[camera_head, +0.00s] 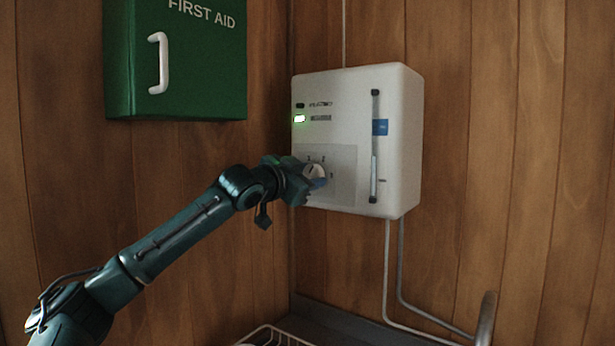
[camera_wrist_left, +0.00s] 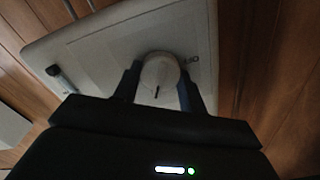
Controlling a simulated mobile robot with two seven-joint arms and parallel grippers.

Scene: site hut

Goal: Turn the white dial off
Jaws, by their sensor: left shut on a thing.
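The white dial (camera_head: 315,172) is on the lower left of the front of a white wall box (camera_head: 345,130). Small marks surround the dial on a pale panel. My left gripper (camera_head: 312,180) reaches in from the left and is shut on the dial. In the left wrist view the dial (camera_wrist_left: 159,74) sits between the two fingers of my left gripper (camera_wrist_left: 160,88), and a dark pointer line shows on its face. The box has a lit green lamp (camera_head: 299,119) and an unlit dark one above it. My right gripper is not in view.
A green first aid cabinet (camera_head: 180,60) with a white handle hangs on the wall at upper left. Pipes (camera_head: 388,270) run down from the box. A white wire rack (camera_head: 268,335) and a curved metal tap-like piece (camera_head: 487,318) stand at the bottom.

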